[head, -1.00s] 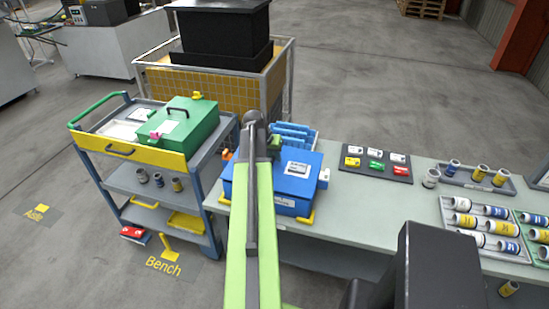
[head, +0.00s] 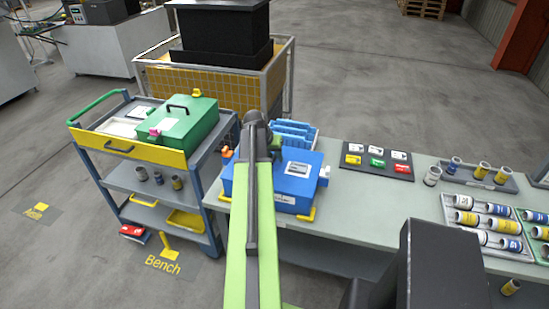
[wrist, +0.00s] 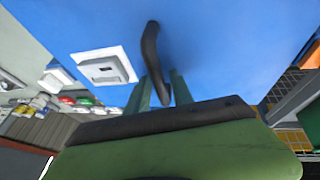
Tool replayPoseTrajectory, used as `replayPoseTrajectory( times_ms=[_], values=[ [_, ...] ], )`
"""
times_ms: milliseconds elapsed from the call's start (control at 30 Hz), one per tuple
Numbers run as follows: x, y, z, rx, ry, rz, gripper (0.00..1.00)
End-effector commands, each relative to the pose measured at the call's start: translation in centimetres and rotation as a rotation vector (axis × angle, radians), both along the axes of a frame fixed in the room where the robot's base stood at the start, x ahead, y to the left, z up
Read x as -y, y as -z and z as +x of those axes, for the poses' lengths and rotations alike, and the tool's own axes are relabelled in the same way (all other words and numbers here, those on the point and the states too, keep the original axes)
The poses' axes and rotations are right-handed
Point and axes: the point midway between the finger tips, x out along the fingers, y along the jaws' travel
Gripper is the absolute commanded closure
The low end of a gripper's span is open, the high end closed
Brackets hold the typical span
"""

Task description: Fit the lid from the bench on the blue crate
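The blue crate (head: 262,204) stands on the bench. A blue lid (head: 314,169) with a pale label lies on top of it; I cannot tell if it is fully seated. In the wrist view the lid (wrist: 225,45) fills most of the picture, with its curved black handle (wrist: 151,50) rising from it. My gripper (wrist: 160,88) has its green fingers on either side of the handle, with a small gap showing, and looks open.
Orange and white clips (head: 325,174) stick out at the crate's sides, and a yellow bracket (head: 309,215) sits at its corner. A trolley at left holds a green box (head: 188,128). Trays of cylinders (head: 490,180) are at right.

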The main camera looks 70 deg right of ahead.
Motion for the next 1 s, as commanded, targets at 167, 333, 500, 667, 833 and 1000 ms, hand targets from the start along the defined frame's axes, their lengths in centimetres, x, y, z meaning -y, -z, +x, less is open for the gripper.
replayPoseTrajectory(
  times_ms=[167,333,500,667,833,1000],
  values=[
    [0.0,0.0,0.0,0.000,0.000,0.000,0.60],
    [0.0,0.0,0.0,0.000,0.001,0.001,0.60],
    [-0.3,-0.9,0.1,0.000,0.000,0.001,0.60],
    [-1.2,-3.3,0.4,0.001,-0.001,0.000,0.60],
    [-2.7,-7.2,1.0,0.001,0.000,0.000,0.60],
    [-4.4,-11.1,1.7,0.001,-0.001,0.000,0.60]
  ],
)
